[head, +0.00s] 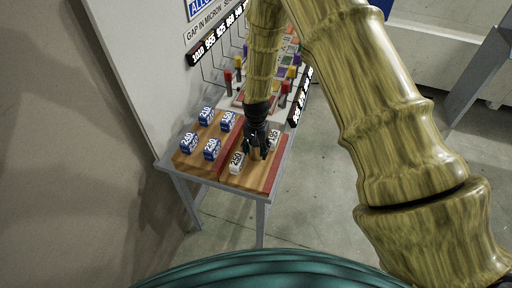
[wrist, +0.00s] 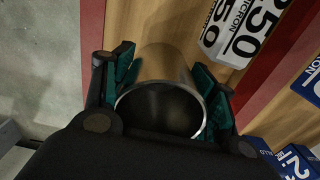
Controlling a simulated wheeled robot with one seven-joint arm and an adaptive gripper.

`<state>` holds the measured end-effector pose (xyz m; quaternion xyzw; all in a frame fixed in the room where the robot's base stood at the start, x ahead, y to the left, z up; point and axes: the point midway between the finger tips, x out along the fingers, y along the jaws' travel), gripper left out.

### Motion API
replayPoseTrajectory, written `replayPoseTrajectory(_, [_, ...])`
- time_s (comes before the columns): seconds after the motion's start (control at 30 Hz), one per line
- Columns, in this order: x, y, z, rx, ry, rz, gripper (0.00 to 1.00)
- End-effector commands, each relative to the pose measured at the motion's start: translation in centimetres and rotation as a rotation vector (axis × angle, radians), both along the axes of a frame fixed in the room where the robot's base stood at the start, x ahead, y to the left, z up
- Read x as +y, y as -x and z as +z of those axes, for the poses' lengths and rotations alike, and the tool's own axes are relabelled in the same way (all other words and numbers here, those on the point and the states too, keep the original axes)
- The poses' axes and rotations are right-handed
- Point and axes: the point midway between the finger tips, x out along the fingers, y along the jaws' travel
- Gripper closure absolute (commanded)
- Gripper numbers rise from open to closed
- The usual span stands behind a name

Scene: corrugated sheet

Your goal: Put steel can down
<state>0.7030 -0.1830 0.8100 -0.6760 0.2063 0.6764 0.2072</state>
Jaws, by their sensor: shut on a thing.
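The steel can (wrist: 158,108) is open-topped with a bright rim, and I look down into its dark inside in the wrist view. My gripper (head: 259,150) is shut on it, with dark green finger pads on both sides of the can. Brown wood of the table (head: 262,180) shows past the can. I cannot tell whether its base touches the wood. In the head view my gripper is over the table's right half, and the can is mostly hidden behind the fingers.
A white 250 block (head: 236,162) stands just left of my gripper, and another white block (head: 273,138) stands to its right. Several blue-and-white blocks (head: 212,149) stand on the left half. A red strip (head: 226,160) divides the wood. Coloured cylinders (head: 228,82) stand farther back.

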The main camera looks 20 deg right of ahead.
Motion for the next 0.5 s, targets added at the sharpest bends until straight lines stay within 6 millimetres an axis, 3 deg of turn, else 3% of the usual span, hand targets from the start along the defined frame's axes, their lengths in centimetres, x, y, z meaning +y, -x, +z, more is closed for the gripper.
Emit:
replayPoseTrajectory(0.27, [0.01,-0.03,-0.2,0.0,0.0,0.0,0.69])
replayPoseTrajectory(0.3, [0.01,-0.03,-0.24,0.0,0.0,0.0,0.41])
replayPoseTrajectory(0.4, [0.0,-0.01,-0.18,0.0,0.0,0.0,0.23])
replayPoseTrajectory(0.5, [0.01,-0.02,-0.17,0.0,0.0,0.0,0.21])
